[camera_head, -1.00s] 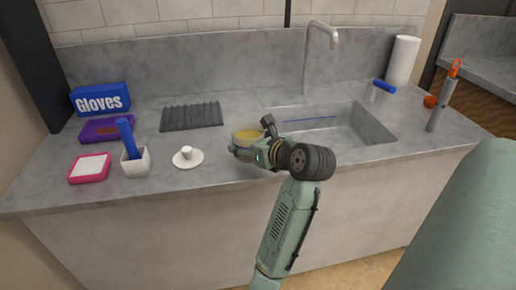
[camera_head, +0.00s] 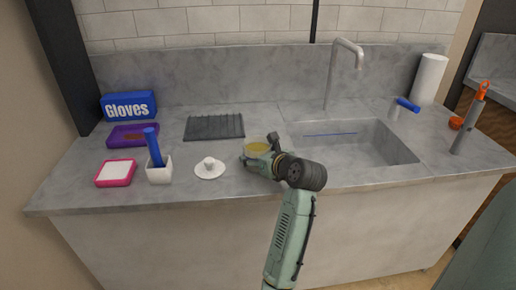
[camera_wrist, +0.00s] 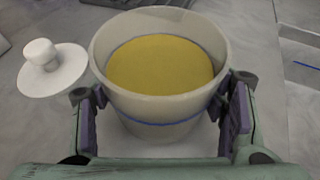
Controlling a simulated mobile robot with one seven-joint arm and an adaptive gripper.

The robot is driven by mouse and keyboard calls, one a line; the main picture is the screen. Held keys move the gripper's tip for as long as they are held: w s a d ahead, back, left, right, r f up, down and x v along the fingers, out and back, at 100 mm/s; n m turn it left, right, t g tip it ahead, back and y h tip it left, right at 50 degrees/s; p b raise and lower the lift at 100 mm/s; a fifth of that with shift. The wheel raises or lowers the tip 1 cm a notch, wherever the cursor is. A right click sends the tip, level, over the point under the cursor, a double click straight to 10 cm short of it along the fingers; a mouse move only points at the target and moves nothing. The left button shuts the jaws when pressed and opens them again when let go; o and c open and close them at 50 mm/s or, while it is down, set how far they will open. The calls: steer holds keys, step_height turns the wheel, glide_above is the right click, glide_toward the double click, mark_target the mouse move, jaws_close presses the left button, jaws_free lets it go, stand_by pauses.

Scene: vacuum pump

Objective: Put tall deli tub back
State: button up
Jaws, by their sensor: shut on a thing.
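The tall deli tub (camera_wrist: 160,108) is a translucent round tub with yellow contents and a blue line around it. In the wrist view it sits between the two purple-padded fingers of my gripper (camera_wrist: 165,125), which is shut on it. In the head view the tub (camera_head: 257,149) is upright at the left of the sink, partly hidden by my gripper (camera_head: 255,157). Whether its base touches the counter cannot be told.
A white lid with a knob (camera_head: 209,168) lies left of the tub. A black ribbed mat (camera_head: 214,126) lies behind. The sink basin (camera_head: 352,143) is to the right. A white cup with a blue handle (camera_head: 158,173), a pink-rimmed tray (camera_head: 116,173), a purple tray (camera_head: 132,135) and a gloves box (camera_head: 128,106) stand left.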

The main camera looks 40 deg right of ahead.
steer(key=shift+f, duration=0.1)
steer(key=o, duration=1.1)
steer(key=shift+o, duration=0.2)
